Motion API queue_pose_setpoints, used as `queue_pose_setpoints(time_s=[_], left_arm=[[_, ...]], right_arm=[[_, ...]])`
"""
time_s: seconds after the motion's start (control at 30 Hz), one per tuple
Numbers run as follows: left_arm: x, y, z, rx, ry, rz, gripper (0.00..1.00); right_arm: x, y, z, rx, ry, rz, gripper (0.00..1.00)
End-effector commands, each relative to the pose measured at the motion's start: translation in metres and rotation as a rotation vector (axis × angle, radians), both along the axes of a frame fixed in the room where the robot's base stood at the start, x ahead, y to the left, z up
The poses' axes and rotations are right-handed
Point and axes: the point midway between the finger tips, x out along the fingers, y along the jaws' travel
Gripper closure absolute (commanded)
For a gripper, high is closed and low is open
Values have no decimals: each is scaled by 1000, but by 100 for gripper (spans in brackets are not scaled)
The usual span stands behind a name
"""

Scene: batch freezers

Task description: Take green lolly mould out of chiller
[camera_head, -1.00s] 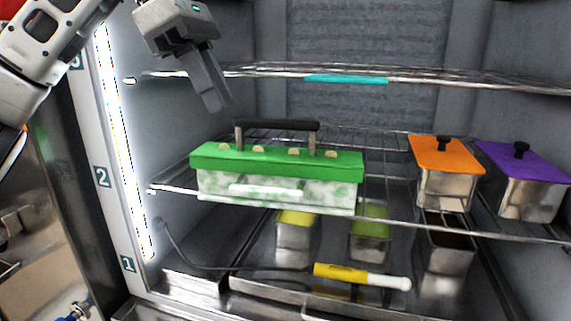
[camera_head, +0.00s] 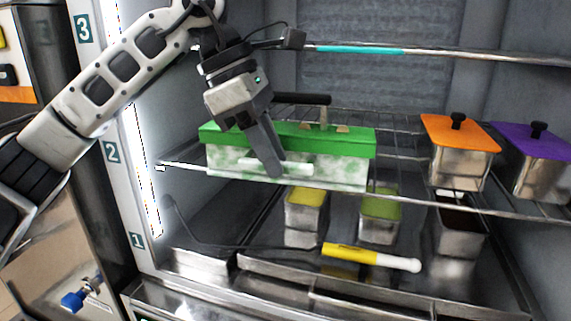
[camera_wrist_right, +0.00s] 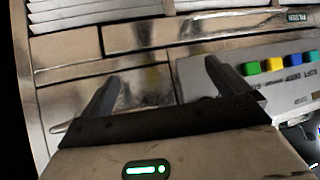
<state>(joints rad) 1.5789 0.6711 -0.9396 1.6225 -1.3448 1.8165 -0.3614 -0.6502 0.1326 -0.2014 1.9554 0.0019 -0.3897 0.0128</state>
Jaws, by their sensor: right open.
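The green lolly mould (camera_head: 330,138) sits on the middle wire shelf of the chiller. It has a green lid, a dark bar handle on top and a frosted, pale body. My left gripper (camera_head: 268,160) is in front of the mould's left half, pointing down, with its fingers overlapping the lid and front face in the picture. Its fingers line up in the view, so their gap does not show, and contact cannot be told. My right gripper (camera_wrist_right: 158,95) shows in the right wrist view, fingers apart and empty, facing a metal panel with coloured buttons.
Orange-lidded (camera_head: 458,150) and purple-lidded (camera_head: 538,160) metal tubs stand right of the mould. Yellow (camera_head: 306,212) and green (camera_head: 380,215) tubs stand below. A yellow-and-white probe (camera_head: 372,257) lies low in front. A wire shelf rail (camera_head: 480,57) runs above the mould.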

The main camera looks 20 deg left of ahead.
Motion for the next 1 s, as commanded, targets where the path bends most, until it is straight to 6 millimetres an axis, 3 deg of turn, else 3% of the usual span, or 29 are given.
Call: queue_pose_setpoints(time_s=[0.03, 0.1, 0.37, 0.4, 0.5, 1.0], left_arm=[[0, -4, -15, 1, 0, -2, 74], [1, -8, -23, 1, 0, -2, 74], [1, -11, -24, 0, 0, 0, 74], [1, -11, -24, 0, 0, 0, 77], [1, -11, -24, 0, 0, 0, 100], [1, -11, -19, -2, -4, 1, 100]], right_arm=[[2, 2, -9, 5, -5, 2, 0], [4, 5, -7, 12, -16, 6, 0], [5, 7, 1, 15, -23, 14, 0], [5, 7, 0, 14, -22, 14, 0], [4, 6, 0, 12, -19, 15, 0], [3, 4, 0, 8, -17, 12, 0]])
